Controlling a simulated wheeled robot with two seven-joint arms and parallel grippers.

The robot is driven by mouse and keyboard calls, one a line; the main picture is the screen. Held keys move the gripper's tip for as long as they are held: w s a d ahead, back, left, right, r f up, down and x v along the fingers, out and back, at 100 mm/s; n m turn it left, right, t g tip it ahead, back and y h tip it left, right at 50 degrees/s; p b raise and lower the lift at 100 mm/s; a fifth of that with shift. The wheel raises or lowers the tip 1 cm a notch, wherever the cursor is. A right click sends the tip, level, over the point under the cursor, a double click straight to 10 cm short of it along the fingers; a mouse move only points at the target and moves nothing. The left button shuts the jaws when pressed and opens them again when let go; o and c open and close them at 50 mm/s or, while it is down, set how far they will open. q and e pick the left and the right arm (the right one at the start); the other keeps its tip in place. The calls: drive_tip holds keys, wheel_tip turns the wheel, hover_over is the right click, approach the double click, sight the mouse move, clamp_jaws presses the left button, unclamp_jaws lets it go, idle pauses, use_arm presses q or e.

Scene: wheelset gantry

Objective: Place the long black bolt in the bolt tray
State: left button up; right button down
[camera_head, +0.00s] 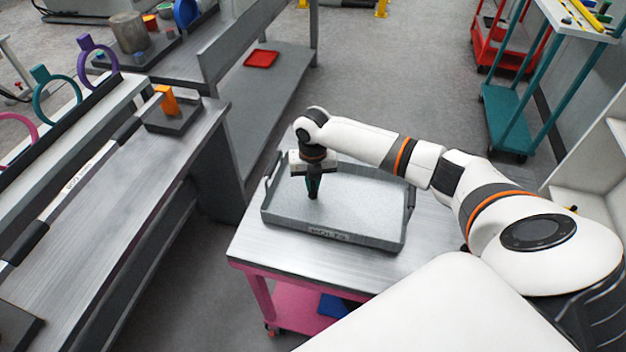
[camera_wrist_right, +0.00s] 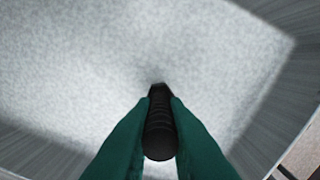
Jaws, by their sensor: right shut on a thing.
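The long black bolt (camera_wrist_right: 160,128) is between the two green fingers of my right gripper (camera_wrist_right: 160,125) in the right wrist view. The gripper is shut on it, and the bolt points down toward the tray floor. In the head view my right gripper (camera_head: 313,185) is over the left part of the grey bolt tray (camera_head: 375,237). I cannot tell whether the bolt's tip touches the tray floor. The tray has raised walls, a handle at each side and a label on its front. Its visible floor is empty. My left gripper is not in view.
The tray stands on a metal-topped cart (camera_head: 290,257) with a pink frame. A long workbench (camera_head: 130,190) with coloured rings and an orange block (camera_head: 167,100) is at the left. A red tray (camera_head: 261,59) lies on a shelf behind. A teal cart (camera_head: 510,110) stands at the back right.

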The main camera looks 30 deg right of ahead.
drive_tip(key=shift+f, duration=0.1)
drive_tip(key=c, duration=1.4)
unclamp_jaws()
drive_tip(key=shift+c, duration=0.2)
wheel_tip(320, 180, up, 12)
drive_tip(key=b, duration=0.2)
